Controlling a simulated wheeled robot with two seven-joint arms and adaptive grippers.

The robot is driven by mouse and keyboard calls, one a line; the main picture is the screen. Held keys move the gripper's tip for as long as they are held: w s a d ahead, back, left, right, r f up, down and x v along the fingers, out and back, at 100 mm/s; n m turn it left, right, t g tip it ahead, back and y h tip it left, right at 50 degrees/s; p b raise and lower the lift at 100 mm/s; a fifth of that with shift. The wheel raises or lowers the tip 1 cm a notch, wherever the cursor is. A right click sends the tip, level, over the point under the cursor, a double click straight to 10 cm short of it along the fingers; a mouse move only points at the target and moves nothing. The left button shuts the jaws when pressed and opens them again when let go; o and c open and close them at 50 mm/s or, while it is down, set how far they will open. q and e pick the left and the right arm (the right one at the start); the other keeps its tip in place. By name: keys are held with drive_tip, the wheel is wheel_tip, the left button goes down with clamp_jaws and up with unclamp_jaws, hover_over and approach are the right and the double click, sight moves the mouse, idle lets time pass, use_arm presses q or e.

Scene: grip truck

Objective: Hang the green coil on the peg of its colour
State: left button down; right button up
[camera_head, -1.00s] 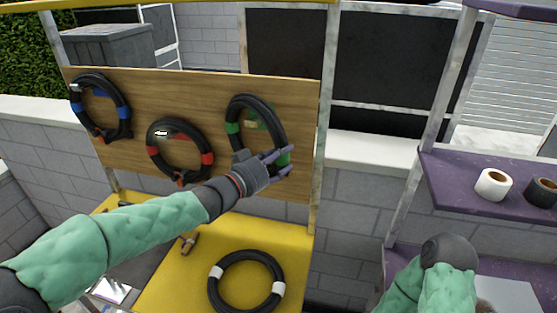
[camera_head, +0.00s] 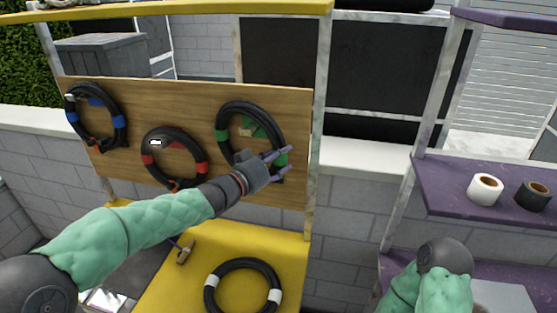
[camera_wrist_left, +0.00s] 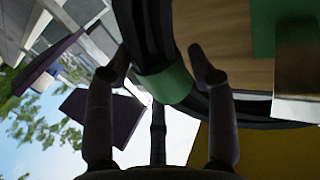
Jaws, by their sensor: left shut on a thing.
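The green coil is a black ring with green bands (camera_head: 222,136). It is upright in front of the wooden board's right part. My left gripper (camera_head: 275,160) is shut on its lower right side, by a green band that also shows in the left wrist view (camera_wrist_left: 165,83). Inside the ring I see a green patch (camera_head: 262,128) on the board and a small pale peg end (camera_head: 245,132). In the left wrist view a block-like peg (camera_wrist_left: 298,68) shows beside the green patch (camera_wrist_left: 280,25). I cannot tell whether the ring rests on the peg. My right gripper is not visible.
A blue-banded coil (camera_head: 120,121) and a red-banded coil (camera_head: 201,168) hang on the board (camera_head: 180,105). A white-banded coil (camera_head: 211,281) lies on the yellow shelf (camera_head: 160,285) below, near a small tool (camera_head: 185,252). Tape rolls (camera_head: 485,189) stand on the purple shelf (camera_head: 440,180) at right.

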sight(272, 169)
use_arm(q)
drive_tip(key=shift+w+a+r, duration=0.2)
drive_tip(key=shift+w+r, duration=0.1)
drive_tip(key=shift+w, duration=0.25)
drive_tip(key=shift+w+f+b, duration=0.3)
drive_tip(key=shift+f, duration=0.55)
drive_tip(key=shift+w+d+f+b, duration=0.15)
drive_tip(key=shift+f+b, duration=0.2)
drive_tip(key=shift+f, duration=0.3)
drive_tip(key=shift+w+d+f+b, duration=0.1)
drive_tip(key=shift+f+b, duration=0.25)
drive_tip(key=shift+f, duration=0.9)
drive_tip(key=shift+c, duration=1.8)
unclamp_jaws()
drive_tip(key=shift+d+r, duration=0.1)
drive_tip(key=shift+r, duration=0.05)
